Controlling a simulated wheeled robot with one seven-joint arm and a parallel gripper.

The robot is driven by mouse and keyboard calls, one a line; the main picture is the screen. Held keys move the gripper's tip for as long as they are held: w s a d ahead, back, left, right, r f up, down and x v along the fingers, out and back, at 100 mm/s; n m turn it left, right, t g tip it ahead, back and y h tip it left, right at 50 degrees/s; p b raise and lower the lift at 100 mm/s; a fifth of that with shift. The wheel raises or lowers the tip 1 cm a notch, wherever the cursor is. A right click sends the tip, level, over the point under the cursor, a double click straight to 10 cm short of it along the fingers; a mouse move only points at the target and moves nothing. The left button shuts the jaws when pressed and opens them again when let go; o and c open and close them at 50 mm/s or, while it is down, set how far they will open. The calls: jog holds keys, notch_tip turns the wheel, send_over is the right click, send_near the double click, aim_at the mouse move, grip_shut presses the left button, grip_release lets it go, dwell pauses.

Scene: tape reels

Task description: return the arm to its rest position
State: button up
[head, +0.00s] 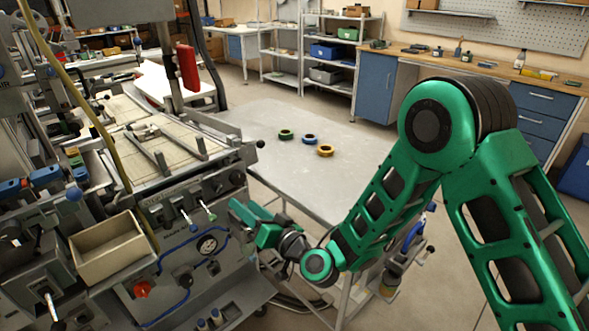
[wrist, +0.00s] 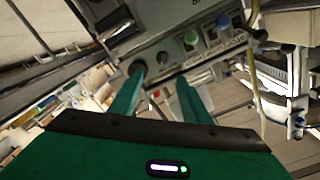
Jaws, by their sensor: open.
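My green arm reaches in from the right in the head view and bends down toward the machine. My gripper (head: 243,212) is in front of the machine's control panel, left of the table's near edge. In the wrist view my gripper (wrist: 160,82) shows two green fingers spread apart with nothing between them. Beyond the fingers are knobs and buttons of the panel (wrist: 205,42). I cannot tell the exact gap between the fingertips and the panel.
A grey table (head: 260,118) holds a green reel (head: 286,134), a blue reel (head: 309,139) and a yellow reel (head: 325,151), all apart. The machine (head: 165,170) with levers fills the left. An open beige box (head: 105,250) sits at its front. Shelves (head: 340,50) stand behind.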

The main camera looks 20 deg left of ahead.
jog(key=w+d+r+n+g+h, duration=0.1)
jog(key=w+d+r+h, duration=0.1)
jog(key=w+d, duration=0.5)
jog(key=w+d+r+n+h, duration=0.2)
jog(key=w+d, duration=0.1)
jog(key=d, duration=0.8)
jog(key=d+m+h, duration=0.4)
jog(key=d+h, duration=0.3)
jog(key=d, duration=2)
jog(key=s+d+r+m+g+h, duration=0.1)
jog(key=s+d+m+h, duration=0.1)
jog(key=s+d, duration=0.5)
jog(key=s+d+r+m+g+h, duration=0.1)
jog(key=s+d+m+g+h, duration=0.15)
jog(key=d, duration=0.85)
jog(key=s+d+r+m+g, duration=0.1)
jog(key=s+d+m, duration=0.2)
jog(key=s, duration=0.8)
jog(key=s+d+m+g, duration=0.2)
jog(key=s+d, duration=0.5)
jog(key=s, duration=0.4)
jog(key=shift+d+r+m, duration=0.15)
jog(key=shift+r+m, duration=0.25)
jog(key=shift+m, duration=0.35)
